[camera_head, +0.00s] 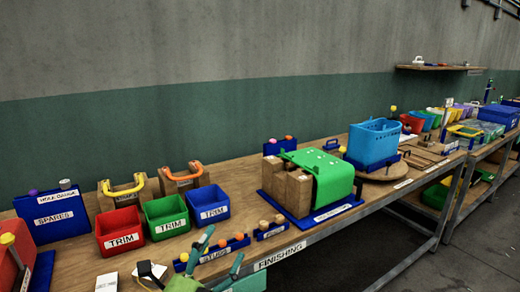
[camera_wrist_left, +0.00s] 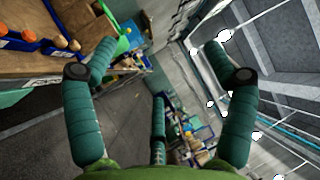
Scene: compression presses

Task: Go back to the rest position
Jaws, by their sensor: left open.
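My left gripper (camera_head: 224,246) comes in at the bottom of the head view, in front of the bench's front edge, with its green fingers apart. In the left wrist view (camera_wrist_left: 158,70) the fingers are spread and nothing is between them. That wrist view looks past the bench along the floor and is tilted. My right gripper is in neither view.
The long wooden bench (camera_head: 262,195) carries red, green and blue TRIM bins (camera_head: 163,217), a green press cover (camera_head: 325,176) on wooden blocks and a blue basket (camera_head: 374,142). A plugs rack (camera_head: 213,254) lies close to my left gripper. The floor (camera_head: 425,262) at right is clear.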

